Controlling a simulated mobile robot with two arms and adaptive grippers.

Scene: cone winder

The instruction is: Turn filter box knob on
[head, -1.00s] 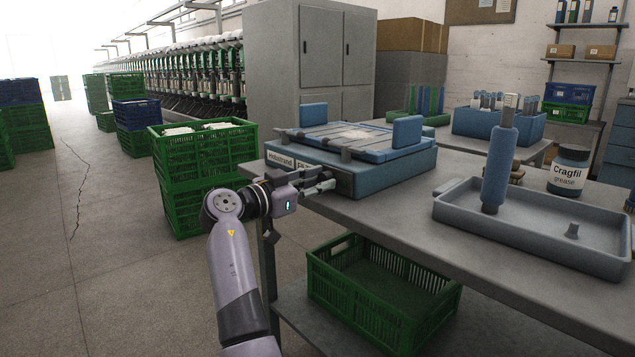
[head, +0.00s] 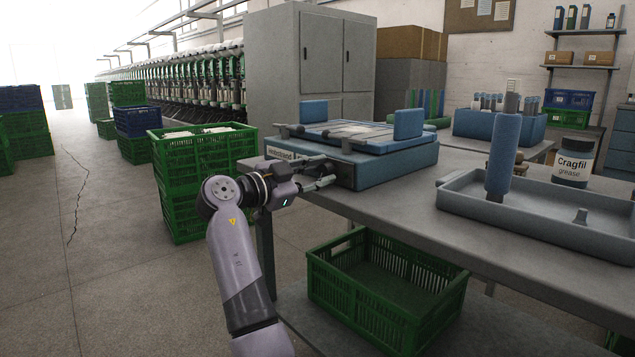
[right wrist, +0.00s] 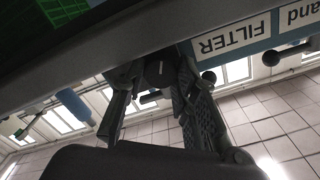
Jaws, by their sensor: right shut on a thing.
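The filter box (head: 395,168) is a blue box with a flat top and raised blue end blocks, at the table's near left edge in the head view. Its FILTER label (right wrist: 230,37) shows upside down in the right wrist view. My right gripper (head: 326,172) is at the box's front left side, its fingers closed around a dark knob (right wrist: 153,97) on that side. In the right wrist view the fingers (right wrist: 155,105) stand on both sides of the knob, which they partly hide. The knob's exact angle cannot be told. My left gripper is not in view.
The grey table (head: 415,205) carries a blue-grey tray (head: 530,215) with an upright blue cylinder (head: 503,150), and a grease jar (head: 573,163). A green crate (head: 385,300) sits below. Stacked green crates (head: 200,175) stand left of the table.

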